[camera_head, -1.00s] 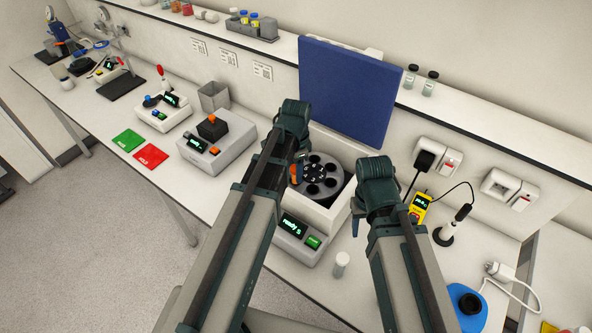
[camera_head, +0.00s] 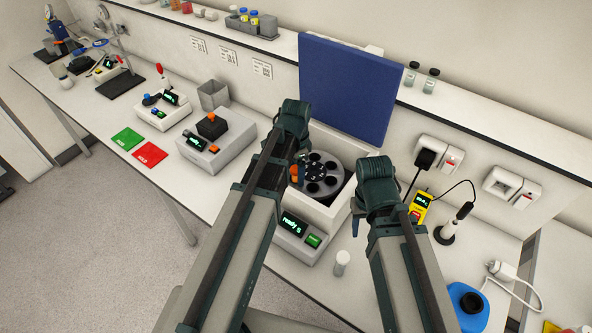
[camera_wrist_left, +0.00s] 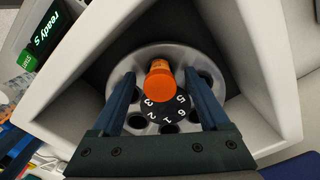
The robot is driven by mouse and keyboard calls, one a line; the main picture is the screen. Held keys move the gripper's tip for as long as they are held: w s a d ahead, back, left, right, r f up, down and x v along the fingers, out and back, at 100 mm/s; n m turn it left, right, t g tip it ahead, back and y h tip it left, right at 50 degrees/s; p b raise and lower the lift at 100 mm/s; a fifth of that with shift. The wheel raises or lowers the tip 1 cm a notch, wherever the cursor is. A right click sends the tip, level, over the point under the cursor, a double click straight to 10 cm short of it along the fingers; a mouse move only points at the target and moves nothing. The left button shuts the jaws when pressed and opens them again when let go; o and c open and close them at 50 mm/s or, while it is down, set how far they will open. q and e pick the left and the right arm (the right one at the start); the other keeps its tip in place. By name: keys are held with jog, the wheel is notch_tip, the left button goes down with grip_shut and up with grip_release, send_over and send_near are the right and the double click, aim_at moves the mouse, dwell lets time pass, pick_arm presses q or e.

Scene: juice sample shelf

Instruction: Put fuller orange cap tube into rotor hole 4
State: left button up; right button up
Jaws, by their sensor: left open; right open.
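An orange cap tube (camera_wrist_left: 160,82) stands in the outer ring of holes of the centrifuge rotor (camera_wrist_left: 118,128). Its cap sits between the printed numbers 3 and 5 and covers the number there; its fill level is hidden. My left gripper (camera_wrist_left: 160,76) is open, with one finger on each side of the tube. In the head view the orange cap (camera_head: 294,175) shows beside my left gripper (camera_head: 297,168), at the rotor's left side (camera_head: 322,178). My right gripper (camera_head: 358,226) is to the right of the centrifuge, apart from it, its fingers mostly hidden.
The centrifuge (camera_head: 333,216) has its blue lid (camera_head: 350,90) raised behind it, and its display reads ready. A grey device with a dark block and orange top (camera_head: 212,120) stands to the left. A small white vial (camera_head: 342,263) stands in front of my right arm.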

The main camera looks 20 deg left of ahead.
pick_arm(q)
notch_tip(320, 180, up, 14)
jog(key=p, duration=1.4)
jog(key=shift+f, duration=0.1)
